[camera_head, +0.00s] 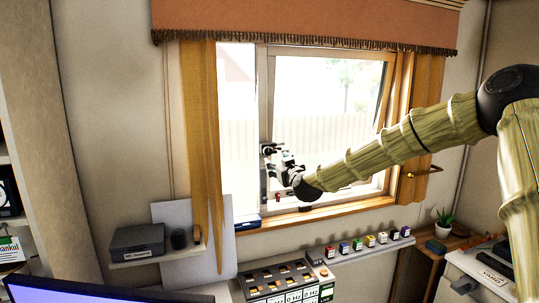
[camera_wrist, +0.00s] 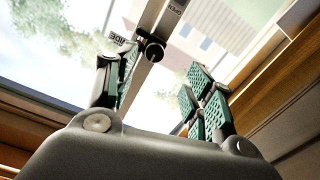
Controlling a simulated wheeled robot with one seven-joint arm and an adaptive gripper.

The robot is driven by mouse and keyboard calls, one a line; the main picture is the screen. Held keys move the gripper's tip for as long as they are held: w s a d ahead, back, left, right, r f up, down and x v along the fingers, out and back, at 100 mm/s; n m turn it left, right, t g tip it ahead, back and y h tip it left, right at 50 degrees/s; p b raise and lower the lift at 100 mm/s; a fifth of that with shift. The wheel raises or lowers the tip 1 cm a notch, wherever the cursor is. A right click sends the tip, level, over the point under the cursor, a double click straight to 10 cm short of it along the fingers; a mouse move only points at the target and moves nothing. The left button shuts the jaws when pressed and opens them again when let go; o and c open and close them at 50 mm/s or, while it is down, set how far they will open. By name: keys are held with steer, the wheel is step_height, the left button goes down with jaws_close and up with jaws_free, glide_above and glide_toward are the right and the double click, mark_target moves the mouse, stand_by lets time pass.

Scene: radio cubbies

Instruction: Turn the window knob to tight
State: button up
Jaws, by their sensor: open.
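The window knob (camera_wrist: 151,50) is a small black round knob on the pale window frame bar in the wrist view. A small label reading "OPEN" (camera_wrist: 177,7) sits above it, and another small label (camera_wrist: 119,40) lies to its left, hard to read. My gripper (camera_wrist: 160,68) is open, with green-padded fingers on either side below the knob. The knob appears just beyond and between the fingertips, nearer the left finger; I cannot tell whether they touch. In the head view my gripper (camera_head: 279,160) is in front of the window's middle bar, and I cannot make out the knob there.
The window (camera_head: 325,110) has a right pane that looks tilted in its frame. Orange curtains (camera_head: 203,130) hang at both sides. Below are a sill, a narrow shelf (camera_head: 365,252) with several small boxes, a dark box (camera_head: 137,240) and a potted plant (camera_head: 444,220).

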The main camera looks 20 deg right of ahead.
mark_target(269, 152)
steer(key=shift+w+r+p, duration=0.15)
steer(key=shift+w+p, duration=0.5)
steer(key=shift+w, duration=1.2)
steer(key=shift+w+r+p, duration=0.2)
steer(key=shift+w+p, duration=0.45)
steer(key=shift+w, duration=1.15)
steer(key=shift+w+r+p, duration=0.15)
steer(key=shift+w+p, duration=0.5)
steer(key=shift+w, duration=1.2)
steer(key=shift+c, duration=0.4)
steer(key=c, duration=1)
